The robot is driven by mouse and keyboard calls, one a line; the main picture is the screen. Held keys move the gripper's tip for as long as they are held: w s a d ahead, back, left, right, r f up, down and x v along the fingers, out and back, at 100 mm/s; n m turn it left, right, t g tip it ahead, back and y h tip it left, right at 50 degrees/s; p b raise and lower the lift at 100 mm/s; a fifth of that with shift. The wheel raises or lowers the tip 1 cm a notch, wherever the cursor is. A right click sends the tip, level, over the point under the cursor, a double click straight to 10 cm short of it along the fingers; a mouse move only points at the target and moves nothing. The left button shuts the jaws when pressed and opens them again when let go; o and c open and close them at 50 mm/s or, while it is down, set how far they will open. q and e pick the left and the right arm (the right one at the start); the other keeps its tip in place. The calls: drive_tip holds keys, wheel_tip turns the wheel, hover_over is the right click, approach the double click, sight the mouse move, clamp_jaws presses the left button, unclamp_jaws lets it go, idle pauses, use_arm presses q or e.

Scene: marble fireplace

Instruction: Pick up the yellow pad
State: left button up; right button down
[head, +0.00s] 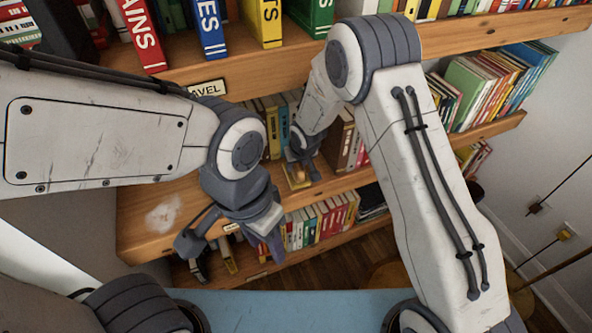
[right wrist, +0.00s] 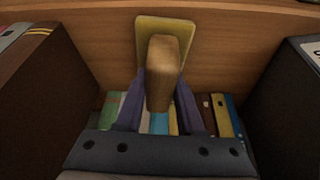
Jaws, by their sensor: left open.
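The yellow pad (right wrist: 150,32) shows in the right wrist view as a flat yellow plate with a wooden handle (right wrist: 164,75) pointing toward the camera. In the head view the pad (head: 299,180) is small, on the middle shelf under my right gripper (head: 303,168). In the right wrist view the fingers of my right gripper (right wrist: 162,92) stand on either side of the handle, very close to it. I cannot tell whether both press on it. My left gripper (head: 232,262) is open and empty, in front of the shelves at lower left.
Books stand on several shelves. The right gripper is between dark upright books at left (right wrist: 35,90) and right (right wrist: 285,110), with the wooden shelf (right wrist: 230,50) around the pad. A bare shelf stretch (head: 150,215) lies at left. Thin rods (head: 550,190) stand at far right.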

drive_tip(key=shift+r+p, duration=0.3)
drive_tip(key=shift+r, duration=0.2)
wheel_tip(320, 180, up, 2)
drive_tip(key=shift+r+p, duration=0.15)
drive_tip(key=shift+p, duration=0.35)
drive_tip(key=s+d+b, duration=0.2)
drive_tip(key=s+b, duration=0.3)
drive_tip(key=s, duration=0.3)
drive_tip(key=s+d+b, duration=0.3)
drive_tip(key=s+b, duration=0.3)
drive_tip(key=s, duration=0.3)
drive_tip(key=shift+d, duration=0.25)
drive_tip(key=shift+r, duration=0.1)
drive_tip(key=c, duration=1.5)
unclamp_jaws()
clamp_jaws()
